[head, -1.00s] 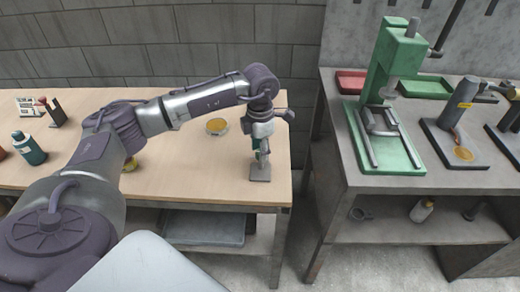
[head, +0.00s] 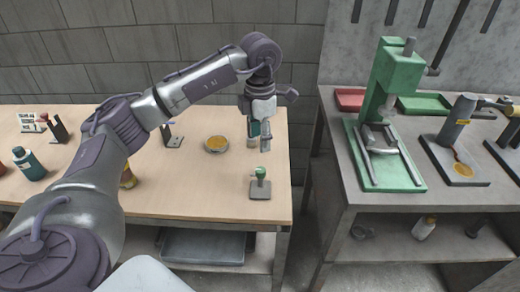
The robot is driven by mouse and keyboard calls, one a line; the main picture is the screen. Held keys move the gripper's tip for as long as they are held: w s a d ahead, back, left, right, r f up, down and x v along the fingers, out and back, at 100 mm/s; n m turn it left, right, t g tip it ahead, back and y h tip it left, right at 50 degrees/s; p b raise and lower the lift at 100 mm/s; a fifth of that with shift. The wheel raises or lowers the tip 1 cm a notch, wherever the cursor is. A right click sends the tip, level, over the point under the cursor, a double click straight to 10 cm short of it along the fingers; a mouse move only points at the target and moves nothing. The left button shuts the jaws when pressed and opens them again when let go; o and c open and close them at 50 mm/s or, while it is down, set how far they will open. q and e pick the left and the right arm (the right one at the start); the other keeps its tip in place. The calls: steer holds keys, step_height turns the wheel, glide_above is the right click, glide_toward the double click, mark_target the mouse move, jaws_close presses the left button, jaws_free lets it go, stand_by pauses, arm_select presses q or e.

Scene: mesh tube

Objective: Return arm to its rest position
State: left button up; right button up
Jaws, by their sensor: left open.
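My left arm comes in from the left over the wooden table. Its left gripper (head: 259,146) points down near the table's right edge, open and empty. It hangs above and behind a small grey stand with a green-topped piece (head: 260,184), clear of it. My right gripper is out of view.
On the wooden table (head: 215,185) are a dish of yellow-orange stuff (head: 216,144), a teal bottle (head: 28,163), a dark stand (head: 172,136) and a yellow bottle (head: 128,176), partly behind my arm. The grey bench at right holds a green press (head: 391,85). A gap separates table and bench.

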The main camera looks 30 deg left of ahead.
arm_select(q)
steer(key=shift+r, duration=0.45)
